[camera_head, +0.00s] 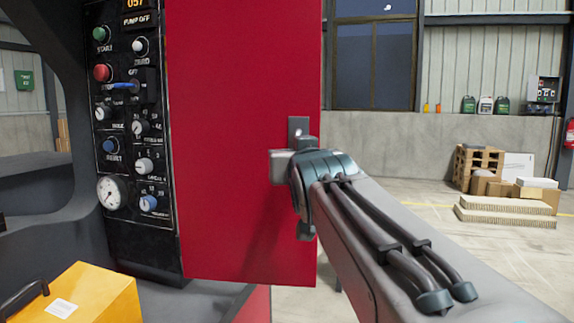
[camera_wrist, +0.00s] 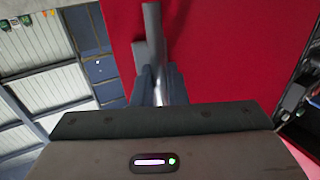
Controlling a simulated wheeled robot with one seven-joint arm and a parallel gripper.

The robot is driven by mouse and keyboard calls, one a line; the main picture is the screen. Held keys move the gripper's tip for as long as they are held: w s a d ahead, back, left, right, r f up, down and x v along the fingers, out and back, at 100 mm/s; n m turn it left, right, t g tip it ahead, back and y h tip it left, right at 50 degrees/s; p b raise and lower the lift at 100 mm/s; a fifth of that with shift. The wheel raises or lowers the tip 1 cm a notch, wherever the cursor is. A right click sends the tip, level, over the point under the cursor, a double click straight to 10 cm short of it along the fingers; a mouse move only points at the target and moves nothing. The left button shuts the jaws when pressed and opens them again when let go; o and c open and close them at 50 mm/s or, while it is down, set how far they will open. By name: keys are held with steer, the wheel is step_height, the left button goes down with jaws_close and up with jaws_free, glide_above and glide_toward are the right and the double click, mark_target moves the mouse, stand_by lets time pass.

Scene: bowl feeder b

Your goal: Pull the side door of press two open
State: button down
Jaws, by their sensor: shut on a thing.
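The side door (camera_head: 235,120) of the press is a tall flat red panel, just right of the black control panel. It also fills much of the wrist view (camera_wrist: 225,50). A grey bar handle (camera_head: 298,127) stands upright near its right edge; the bar (camera_wrist: 152,30) shows more clearly in the wrist view. My gripper (camera_wrist: 158,88) is shut on the handle's bar. In the head view my gripper (camera_head: 296,165) is at the handle, its fingers partly hidden by my wrist. The door's hinges and any gap behind it are hidden.
The control panel (camera_head: 125,120) has several knobs, buttons and a gauge. A yellow box (camera_head: 80,298) stands at the lower left. Open floor (camera_head: 440,235) lies to the right.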

mark_target(295, 133)
steer(key=shift+s+a+r, duration=0.1)
steer(key=shift+s+a, duration=0.05)
steer(key=shift+a, duration=0.05)
stand_by(0.4)
steer(key=c, duration=1.6)
jaws_free()
steer(key=shift+a, duration=0.15)
steer(key=shift+o, duration=0.2)
steer(key=shift+r, duration=0.1)
step_height(295, 133, up, 4)
steer(key=shift+p, duration=0.75)
steer(key=s+d+r+p, duration=0.1)
steer(key=d+r, duration=0.2)
steer(key=d, duration=0.2)
steer(key=s+d+r+p, duration=0.1)
steer(key=s+d+r, duration=0.1)
steer(key=d, duration=0.4)
steer(key=shift+s+d+r, duration=0.2)
steer(key=shift+s+r, duration=0.1)
steer(key=shift+r, duration=0.6)
